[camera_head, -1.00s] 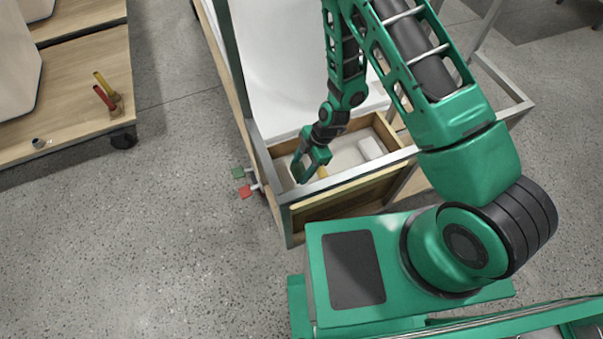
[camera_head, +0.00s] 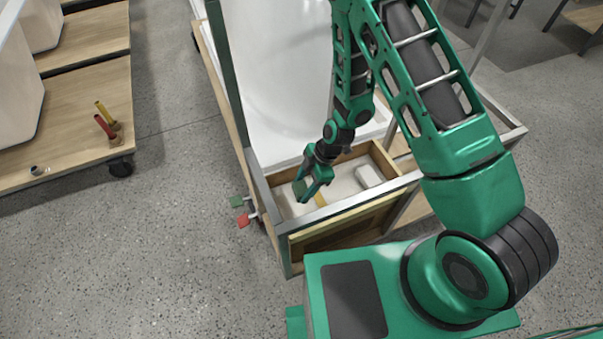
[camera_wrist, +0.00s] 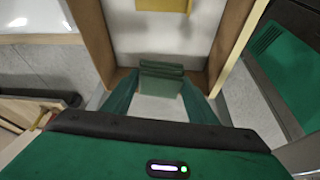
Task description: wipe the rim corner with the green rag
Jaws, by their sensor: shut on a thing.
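The green rag (camera_wrist: 161,80) is a small folded green piece between my fingers in the wrist view. My gripper (camera_wrist: 161,92) is shut on it. In the head view my gripper (camera_head: 309,192) points down over the left part of the wooden tray, and the rag is hard to tell from the green fingers there. The white bathtub (camera_head: 275,75) stands behind the tray, and its near rim (camera_head: 285,157) runs just beyond the gripper. I cannot tell whether the rag touches anything below it.
The shallow wooden tray (camera_head: 385,156) holds a white block (camera_head: 368,175) and a yellow piece (camera_head: 321,200). A metal frame surrounds it. Green (camera_head: 237,201) and red (camera_head: 243,220) pieces stick out on the left. A wooden cart (camera_head: 75,130) stands farther left, with open floor between.

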